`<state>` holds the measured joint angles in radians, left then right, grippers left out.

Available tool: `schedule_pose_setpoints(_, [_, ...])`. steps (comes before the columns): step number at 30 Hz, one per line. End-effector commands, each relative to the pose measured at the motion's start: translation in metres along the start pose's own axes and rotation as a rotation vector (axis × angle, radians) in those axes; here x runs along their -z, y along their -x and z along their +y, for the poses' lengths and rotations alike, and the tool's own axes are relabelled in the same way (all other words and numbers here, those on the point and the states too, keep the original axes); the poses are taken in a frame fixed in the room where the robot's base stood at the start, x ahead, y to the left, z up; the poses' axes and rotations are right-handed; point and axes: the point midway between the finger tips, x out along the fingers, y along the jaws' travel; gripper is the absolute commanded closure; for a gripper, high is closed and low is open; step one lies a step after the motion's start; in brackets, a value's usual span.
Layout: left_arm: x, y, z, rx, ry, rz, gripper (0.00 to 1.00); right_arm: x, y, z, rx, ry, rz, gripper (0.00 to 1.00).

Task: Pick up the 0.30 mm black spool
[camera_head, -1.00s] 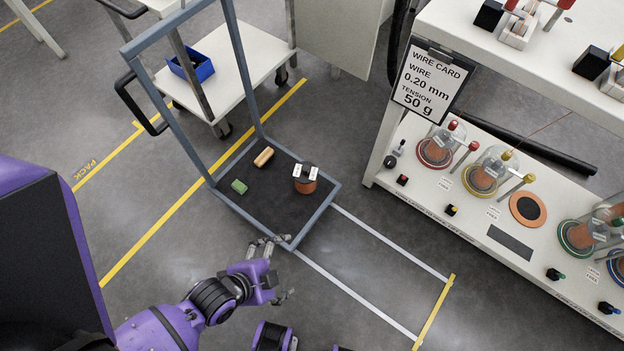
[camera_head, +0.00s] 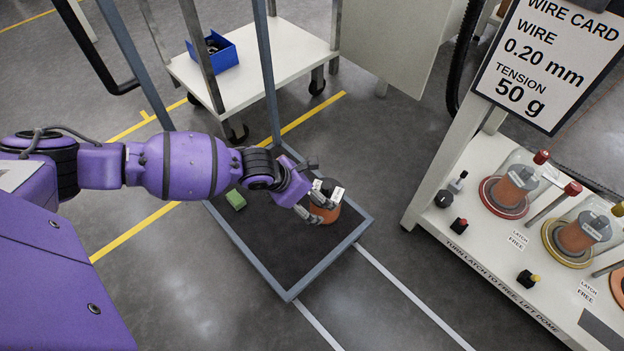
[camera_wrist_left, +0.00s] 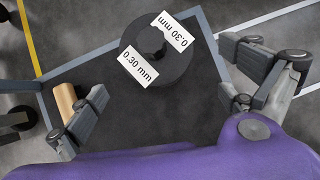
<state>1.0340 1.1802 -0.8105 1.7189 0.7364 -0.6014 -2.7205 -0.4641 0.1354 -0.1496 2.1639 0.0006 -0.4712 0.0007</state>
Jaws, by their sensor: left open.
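The 0.30 mm black spool (camera_wrist_left: 157,62) stands upright on the dark bed of the framed cart. Two white labels on its black top read 0.30 mm. In the head view the spool (camera_head: 325,205) shows copper-coloured wire below the black top. My left gripper (camera_head: 316,209) reaches in from the left and overlaps the spool's near side. In the left wrist view my left gripper (camera_wrist_left: 158,103) is open, with a finger on each side and the spool ahead between them. I see no contact with the spool. My right gripper is not in view.
The cart's grey frame (camera_head: 330,262) borders the bed, with uprights behind. A white bench (camera_head: 470,225) with domed spools stands right. A white trolley (camera_head: 275,65) stands behind.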

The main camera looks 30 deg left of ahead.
Motion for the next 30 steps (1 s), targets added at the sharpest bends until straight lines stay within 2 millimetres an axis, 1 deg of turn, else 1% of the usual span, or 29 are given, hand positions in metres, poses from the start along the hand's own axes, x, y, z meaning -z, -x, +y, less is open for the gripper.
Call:
schedule_pose_setpoints(1, [-0.005,-0.005,0.003,-0.003,-0.015,-0.006,0.01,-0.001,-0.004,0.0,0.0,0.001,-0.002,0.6])
schedule_pose_setpoints(6, [-0.008,-0.023,0.003,-0.004,-0.022,-0.008,0.01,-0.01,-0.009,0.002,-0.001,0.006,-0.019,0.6])
schedule_pose_setpoints(11, [-0.009,-0.036,0.004,-0.004,-0.021,-0.009,0.01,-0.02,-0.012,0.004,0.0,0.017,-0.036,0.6])
schedule_pose_setpoints(16, [-0.011,-0.063,0.002,-0.003,-0.019,-0.01,0.01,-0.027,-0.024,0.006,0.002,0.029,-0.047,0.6])
schedule_pose_setpoints(18, [-0.011,-0.072,0.003,-0.004,-0.019,-0.009,0.01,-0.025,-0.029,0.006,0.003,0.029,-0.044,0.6])
schedule_pose_setpoints(20, [-0.012,-0.077,0.003,-0.004,-0.021,-0.009,0.01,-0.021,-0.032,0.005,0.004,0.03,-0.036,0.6])
schedule_pose_setpoints(24, [-0.013,-0.076,0.003,-0.006,-0.023,-0.01,0.01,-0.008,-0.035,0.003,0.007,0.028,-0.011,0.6])
schedule_pose_setpoints(26, [-0.013,-0.076,0.003,-0.006,-0.023,-0.01,0.01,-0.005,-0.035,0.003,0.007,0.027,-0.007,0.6])
schedule_pose_setpoints(29, [-0.013,-0.076,0.003,-0.005,-0.022,-0.01,0.12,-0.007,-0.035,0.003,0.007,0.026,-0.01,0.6])
schedule_pose_setpoints(30, [-0.013,-0.076,0.003,-0.005,-0.022,-0.01,0.17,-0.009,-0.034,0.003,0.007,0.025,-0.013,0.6])
